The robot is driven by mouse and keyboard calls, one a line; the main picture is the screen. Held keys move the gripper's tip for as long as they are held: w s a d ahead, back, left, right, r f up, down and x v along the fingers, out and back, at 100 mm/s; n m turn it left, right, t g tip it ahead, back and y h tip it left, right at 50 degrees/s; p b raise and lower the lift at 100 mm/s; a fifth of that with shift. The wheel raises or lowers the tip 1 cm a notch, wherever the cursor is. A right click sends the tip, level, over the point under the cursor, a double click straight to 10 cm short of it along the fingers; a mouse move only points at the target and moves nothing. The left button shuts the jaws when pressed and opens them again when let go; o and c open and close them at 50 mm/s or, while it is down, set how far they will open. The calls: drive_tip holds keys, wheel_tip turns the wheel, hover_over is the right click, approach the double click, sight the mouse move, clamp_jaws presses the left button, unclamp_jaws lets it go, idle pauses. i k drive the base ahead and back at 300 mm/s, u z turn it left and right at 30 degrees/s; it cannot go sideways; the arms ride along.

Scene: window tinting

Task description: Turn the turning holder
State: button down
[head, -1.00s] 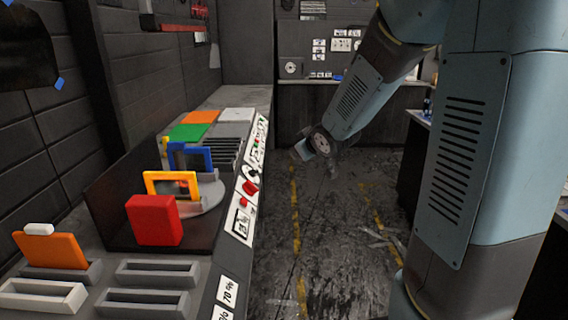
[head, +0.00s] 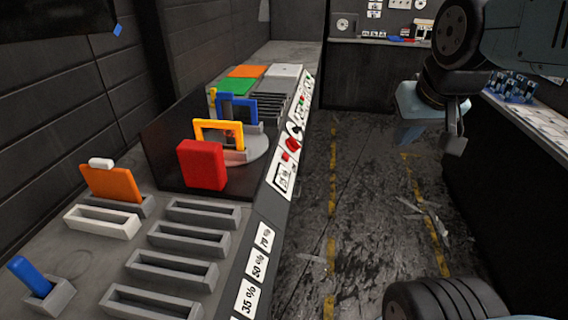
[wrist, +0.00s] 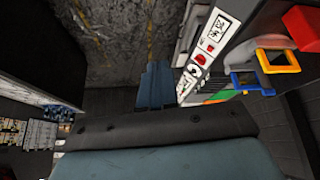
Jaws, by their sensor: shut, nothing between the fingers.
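The turning holder is a light grey round plate (head: 258,149) on the bench, with a yellow frame (head: 219,125) and a blue frame (head: 238,97) upright on it. A red block (head: 202,164) stands in front and hides part of the plate. The plate also shows in the wrist view (wrist: 238,55), with the yellow frame (wrist: 277,67) beside it. My gripper (wrist: 157,70) is shut and empty, over the floor aisle. In the head view my arm's end is well right of the bench, apart from the holder.
Several grey slotted holders (head: 170,270) line the near bench. An orange plate (head: 111,184) and a blue piece (head: 33,274) stand in slots. The floor aisle (head: 365,200) is open; another counter (head: 530,125) stands at right.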

sight(257, 142)
drive_tip(key=z, duration=0.85)
drive_tip(key=i, duration=0.1)
drive_tip(key=u, duration=3.05)
drive_tip(key=k, duration=1.05)
drive_tip(key=z, duration=1.15)
drive_tip(key=i, duration=1)
drive_tip(key=u, duration=0.05)
